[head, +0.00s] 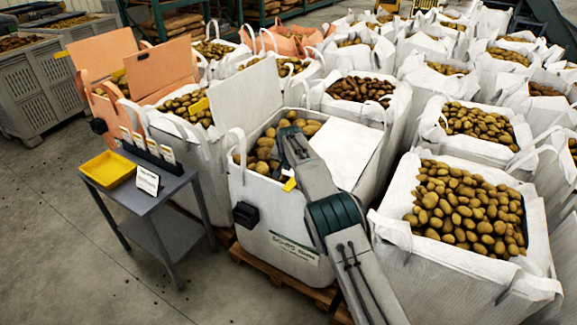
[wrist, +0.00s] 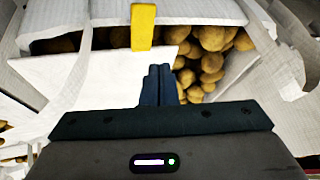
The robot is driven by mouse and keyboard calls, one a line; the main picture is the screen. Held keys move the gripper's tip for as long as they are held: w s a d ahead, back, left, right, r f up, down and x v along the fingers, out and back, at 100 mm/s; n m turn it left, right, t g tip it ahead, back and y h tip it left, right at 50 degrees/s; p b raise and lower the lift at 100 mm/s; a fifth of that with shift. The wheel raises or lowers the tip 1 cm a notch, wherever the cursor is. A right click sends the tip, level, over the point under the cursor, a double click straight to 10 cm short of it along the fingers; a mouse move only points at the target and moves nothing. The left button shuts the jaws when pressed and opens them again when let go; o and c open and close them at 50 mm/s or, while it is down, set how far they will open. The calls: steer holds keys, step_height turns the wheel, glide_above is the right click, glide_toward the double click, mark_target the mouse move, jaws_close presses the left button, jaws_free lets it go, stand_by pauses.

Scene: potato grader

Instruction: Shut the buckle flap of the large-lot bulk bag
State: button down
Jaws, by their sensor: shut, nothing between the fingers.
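The white bulk bag (head: 275,235) in the middle front holds potatoes; its label is too small to read surely. A black buckle part (head: 246,215) is on its front-left side. A white flap (head: 345,145) lies over the right part of its top, with potatoes bare at left. A yellow tab (head: 290,184) shows beside my arm. In the wrist view a yellow tab (wrist: 143,27) hangs from a white edge, above a white panel (wrist: 90,80). My gripper (wrist: 160,72) is shut and empty, its tips near that panel's right edge; contact is unclear. My arm hides part of the bag.
A small grey table (head: 150,205) with a yellow tray (head: 108,169) stands at left. Filled bags crowd the right and back. Floor at front left is clear.

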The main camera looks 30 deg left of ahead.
steer(key=shift+r, duration=0.15)
steer(key=b+v, duration=0.3)
steer(key=v, duration=1)
steer(key=shift+s+r, duration=0.2)
